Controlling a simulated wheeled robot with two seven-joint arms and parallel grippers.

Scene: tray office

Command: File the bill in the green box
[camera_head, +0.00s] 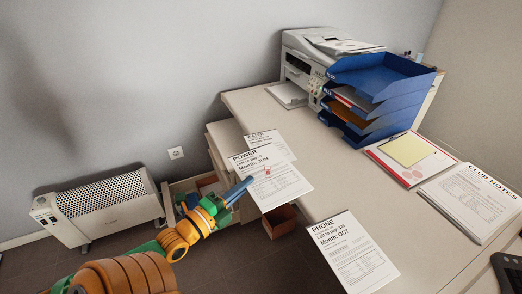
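Three white bills lie along the desk's left edge. The one headed POWER, month JUN (285,185), overlaps another sheet (268,145) whose heading is hard to read. The PHONE bill, month OCT (353,255), lies nearer me. My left gripper (244,186), with blue fingers, is at the left edge of the POWER bill, its tips over the paper. I cannot tell whether it is shut on the sheet. My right gripper is not in view.
The open drawer (172,188) sits left of the desk (330,190), with a brown box (281,222) below the bills. A white heater (100,208) stands left. Blue trays (372,80), a printer (300,65), a clipboard (384,166) and CLUB NOTES (470,200) occupy the desk.

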